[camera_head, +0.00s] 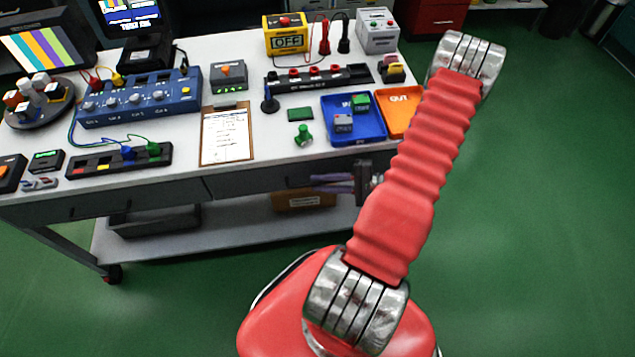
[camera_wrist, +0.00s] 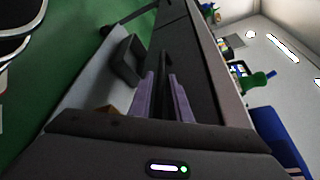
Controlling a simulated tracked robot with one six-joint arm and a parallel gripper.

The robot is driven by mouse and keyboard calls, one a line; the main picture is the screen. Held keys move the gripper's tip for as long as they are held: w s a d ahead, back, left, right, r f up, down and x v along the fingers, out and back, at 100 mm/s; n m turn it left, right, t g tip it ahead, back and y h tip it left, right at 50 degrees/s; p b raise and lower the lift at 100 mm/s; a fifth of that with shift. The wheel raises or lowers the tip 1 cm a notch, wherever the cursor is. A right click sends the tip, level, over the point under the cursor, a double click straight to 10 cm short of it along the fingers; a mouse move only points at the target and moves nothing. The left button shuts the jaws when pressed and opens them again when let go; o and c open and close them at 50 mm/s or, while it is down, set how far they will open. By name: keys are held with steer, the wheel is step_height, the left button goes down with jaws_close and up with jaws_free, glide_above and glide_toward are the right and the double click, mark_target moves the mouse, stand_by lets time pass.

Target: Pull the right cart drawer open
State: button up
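The cart (camera_head: 225,163) has a white top and dark grey drawer fronts under it. The right drawer (camera_head: 262,180) looks flush with the cart, and its right part is hidden behind my gripper and arm. My gripper (camera_head: 314,184) is at the front of this drawer, with its two purple fingers pointing left along it. In the wrist view the fingers (camera_wrist: 161,80) stand apart, with a dark strip between them. I cannot tell whether that strip is a handle or the drawer front, or whether the fingers touch it.
The left drawer (camera_head: 100,205) looks shut. A dark bin (camera_head: 155,221) and a brown box (camera_head: 303,200) sit on the lower shelf. The top holds a clipboard (camera_head: 226,135), a blue tray (camera_head: 370,130) and an orange tray (camera_head: 393,115). Green floor in front is clear.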

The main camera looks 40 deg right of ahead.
steer(key=shift+x, duration=0.8)
steer(key=shift+c, duration=0.2)
jaws_close()
steer(key=shift+f, duration=0.1)
